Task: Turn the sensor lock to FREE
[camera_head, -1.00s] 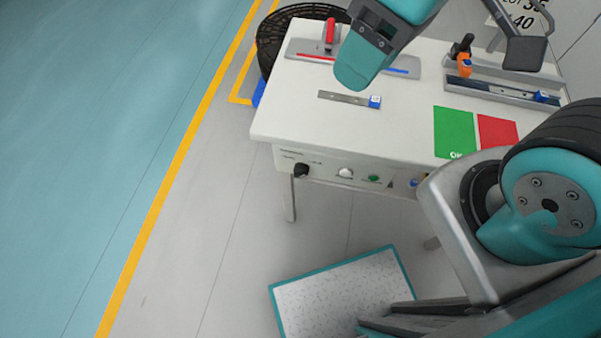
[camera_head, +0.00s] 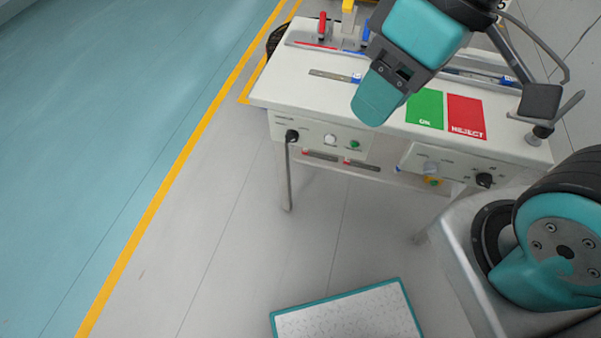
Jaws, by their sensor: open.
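Two black rotary knobs show on the front of the white table: a left knob (camera_head: 292,135) on the left panel and a right knob (camera_head: 484,180) on the right panel. Their lettering is too small to read, so I cannot tell which is the sensor lock or where it points. My gripper (camera_head: 374,100) hangs over the table's front half, above and between the knobs and apart from both. It is open, with a teal finger towards the camera, and nothing shows in it.
The white table (camera_head: 285,88) carries a green OK field (camera_head: 425,108), a red REJECT field (camera_head: 466,116) and a metal ruler strip (camera_head: 328,75). Small buttons sit beside the knobs. A teal-edged mat (camera_head: 345,312) lies on the floor in front. Floor at left is clear.

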